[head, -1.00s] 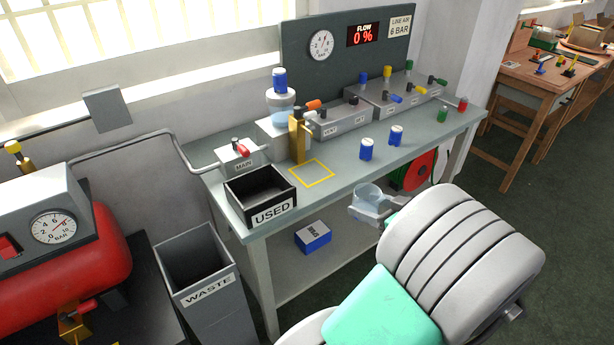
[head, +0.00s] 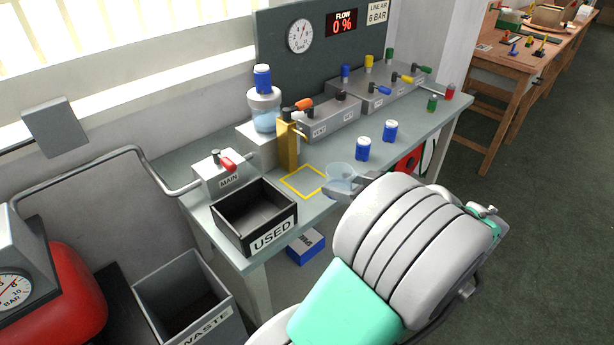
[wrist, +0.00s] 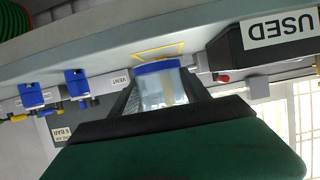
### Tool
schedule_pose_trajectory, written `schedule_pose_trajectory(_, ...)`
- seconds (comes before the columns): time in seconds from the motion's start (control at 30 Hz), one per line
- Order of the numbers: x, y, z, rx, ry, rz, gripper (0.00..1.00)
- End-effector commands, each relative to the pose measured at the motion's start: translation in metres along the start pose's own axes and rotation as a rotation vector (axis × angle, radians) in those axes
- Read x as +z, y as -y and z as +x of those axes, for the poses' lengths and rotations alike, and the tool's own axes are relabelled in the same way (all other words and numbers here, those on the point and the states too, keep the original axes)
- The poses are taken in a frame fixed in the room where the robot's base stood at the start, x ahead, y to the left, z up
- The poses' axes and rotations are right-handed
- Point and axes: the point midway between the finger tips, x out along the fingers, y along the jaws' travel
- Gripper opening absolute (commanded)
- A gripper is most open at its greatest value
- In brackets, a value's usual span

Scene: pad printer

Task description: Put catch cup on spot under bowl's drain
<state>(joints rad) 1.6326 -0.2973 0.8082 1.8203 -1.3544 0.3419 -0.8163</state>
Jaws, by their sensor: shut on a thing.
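The clear catch cup (head: 341,172) is held in my gripper (head: 345,190) near the bench's front edge; my arm hides some of the gripper in the head view. In the wrist view the cup (wrist: 158,92) sits between the two fingers, with a blue band at one end. The yellow square outline (head: 291,189) on the bench lies just left of the cup and is empty. Behind it, the clear bowl (head: 264,112) with a blue cap stands beside a brass-coloured block (head: 287,147) with an orange-handled valve (head: 303,104).
The open black USED bin (head: 270,232) stands left of the outline. Two blue-and-white containers (head: 363,149) (head: 390,131) stand right of the cup. The MAIN valve box (head: 221,173) and grey valve blocks (head: 331,117) line the back. A grey WASTE bin (head: 190,300) stands on the floor.

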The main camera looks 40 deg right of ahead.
Motion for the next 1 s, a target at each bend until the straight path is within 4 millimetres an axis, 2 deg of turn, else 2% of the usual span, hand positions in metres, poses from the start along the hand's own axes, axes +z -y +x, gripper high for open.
schedule_pose_trajectory(0.03, -0.008, 0.003, 0.016, -0.010, 0.001, -0.005, 0.17)
schedule_pose_trajectory(0.2, -0.029, 0.004, 0.065, -0.011, -0.001, -0.004, 0.17)
schedule_pose_trajectory(0.37, -0.042, 0.001, 0.098, -0.005, 0.000, -0.003, 0.17)
schedule_pose_trajectory(0.47, -0.041, 0.001, 0.105, -0.002, 0.001, 0.001, 0.17)
schedule_pose_trajectory(0.67, -0.013, 0.000, 0.117, 0.000, 0.001, 0.003, 0.17)
schedule_pose_trajectory(1.0, -0.007, -0.001, 0.118, 0.002, 0.000, 0.000, 0.17)
